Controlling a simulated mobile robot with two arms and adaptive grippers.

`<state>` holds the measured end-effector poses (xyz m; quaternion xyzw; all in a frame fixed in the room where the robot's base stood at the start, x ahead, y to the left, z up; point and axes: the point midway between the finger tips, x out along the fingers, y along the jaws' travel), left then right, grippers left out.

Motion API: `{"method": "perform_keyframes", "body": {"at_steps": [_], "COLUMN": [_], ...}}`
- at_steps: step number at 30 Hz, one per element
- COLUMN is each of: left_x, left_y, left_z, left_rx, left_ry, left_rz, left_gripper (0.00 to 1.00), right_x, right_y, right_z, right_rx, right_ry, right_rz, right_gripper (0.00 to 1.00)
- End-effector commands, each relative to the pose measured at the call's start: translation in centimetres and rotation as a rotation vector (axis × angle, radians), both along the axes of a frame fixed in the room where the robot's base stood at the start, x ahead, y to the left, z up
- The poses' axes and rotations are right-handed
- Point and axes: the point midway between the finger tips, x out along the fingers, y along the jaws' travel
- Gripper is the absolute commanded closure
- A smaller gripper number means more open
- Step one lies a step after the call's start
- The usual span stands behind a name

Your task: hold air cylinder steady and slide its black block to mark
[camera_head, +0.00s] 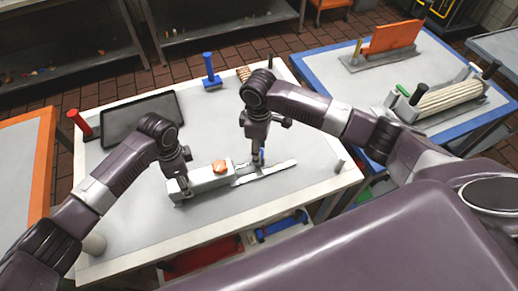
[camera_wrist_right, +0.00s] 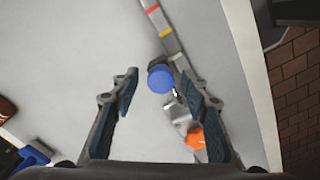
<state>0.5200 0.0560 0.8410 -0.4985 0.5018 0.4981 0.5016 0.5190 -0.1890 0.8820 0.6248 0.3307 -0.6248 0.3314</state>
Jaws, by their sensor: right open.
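The air cylinder (camera_head: 210,178) is a pale grey body with an orange knob (camera_head: 219,166) on top, lying on the white table. A flat rail (camera_head: 278,169) runs from its right end. In the right wrist view, the rail carries a red and a yellow mark (camera_wrist_right: 165,32). A round blue knob (camera_wrist_right: 160,78) sits at the rail.
A black tray (camera_head: 142,118) lies at the back left, beside a red-handled tool (camera_head: 80,122). A blue-handled tool (camera_head: 210,70) stands at the back edge. The table's front right (camera_head: 310,190) is clear. Another table with a blue border (camera_head: 325,88) stands to the right.

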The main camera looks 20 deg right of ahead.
Motion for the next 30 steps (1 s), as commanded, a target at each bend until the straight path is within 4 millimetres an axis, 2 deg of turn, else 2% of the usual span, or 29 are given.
{"method": "perform_keyframes", "body": {"at_steps": [5,15,19,24,30], "left_x": [0.0,0.0,0.0,0.0,0.0], "left_y": [0.4,0.4,0.4,0.4,0.4], "left_z": [-0.1,-0.1,-0.1,-0.1,-0.1], "left_rx": [0.008,0.009,0.009,0.009,0.009], "left_ry": [0.002,0.002,0.002,0.002,0.001], "left_rz": [0.002,0.003,0.003,0.003,0.003], "left_gripper": [1.00,1.00,1.00,1.00,1.00], "right_x": [0.1,0.1,0.1,0.0,0.0], "right_y": [0.1,0.0,0.0,-0.1,-0.1], "right_z": [1.3,8.4,10.4,11.8,12.0], "right_rx": [0.003,0.002,0.001,0.001,0.000], "right_ry": [-0.003,-0.005,-0.004,-0.001,0.000], "right_rz": [0.000,0.001,0.000,-0.001,-0.001], "right_gripper": [0.58,0.58,0.58,0.58,0.58]}}
